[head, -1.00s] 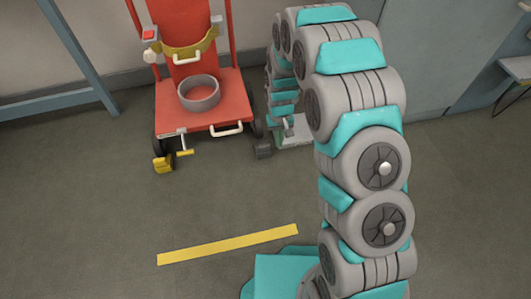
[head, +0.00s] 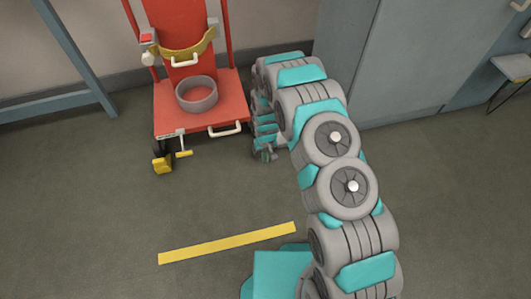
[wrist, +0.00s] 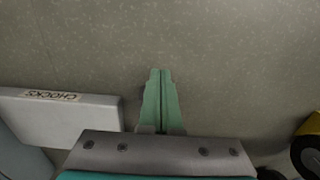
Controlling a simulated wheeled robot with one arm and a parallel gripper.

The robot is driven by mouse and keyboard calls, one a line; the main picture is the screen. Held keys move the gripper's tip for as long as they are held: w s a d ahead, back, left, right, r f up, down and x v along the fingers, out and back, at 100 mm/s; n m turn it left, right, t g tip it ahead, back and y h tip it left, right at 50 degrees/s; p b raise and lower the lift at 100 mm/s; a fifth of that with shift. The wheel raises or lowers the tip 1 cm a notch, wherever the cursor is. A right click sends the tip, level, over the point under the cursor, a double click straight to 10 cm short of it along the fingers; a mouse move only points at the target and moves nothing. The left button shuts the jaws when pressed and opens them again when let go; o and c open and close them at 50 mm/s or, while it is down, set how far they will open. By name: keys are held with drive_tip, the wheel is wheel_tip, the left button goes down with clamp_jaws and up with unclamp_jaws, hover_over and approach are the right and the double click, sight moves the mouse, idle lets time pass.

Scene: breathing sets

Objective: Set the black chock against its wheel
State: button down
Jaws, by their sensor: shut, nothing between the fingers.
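My gripper (wrist: 161,76) is shut and empty in the wrist view, its green fingers together above the floor. In the head view my gripper (head: 267,154) is low beside the right front corner of the red trolley (head: 203,120). The black chock is mostly hidden; a small dark patch (wrist: 141,96) beside the fingers in the wrist view may be part of it. I cannot tell whether they touch.
A yellow chock (head: 162,164) is by the trolley's left front wheel (head: 158,148). A pale tray marked CHOCKS (wrist: 70,110) lies left of my fingers in the wrist view. A grey ring (head: 196,95) sits on the trolley. The floor around the yellow strip (head: 228,244) is clear.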

wheel_tip(320, 180, down, 4)
drive_tip(key=shift+s+f, duration=0.1)
drive_tip(key=shift+s, duration=0.05)
drive_tip(key=shift+w+a+r, duration=0.2)
drive_tip(key=shift+w, duration=0.6)
drive_tip(key=shift+w+a, duration=0.2)
drive_tip(key=shift+w, duration=0.4)
drive_tip(key=shift+w+a, duration=0.15)
drive_tip(key=shift+w, duration=0.45)
drive_tip(key=shift+w, duration=0.1)
drive_tip(key=shift+w+a+b, duration=0.15)
drive_tip(key=shift+w, duration=0.4)
drive_tip(key=shift+w+a+b, duration=0.15)
drive_tip(key=shift+w, duration=0.4)
drive_tip(key=shift+w+a, duration=0.25)
drive_tip(key=shift+w, duration=0.5)
drive_tip(key=shift+r, duration=0.1)
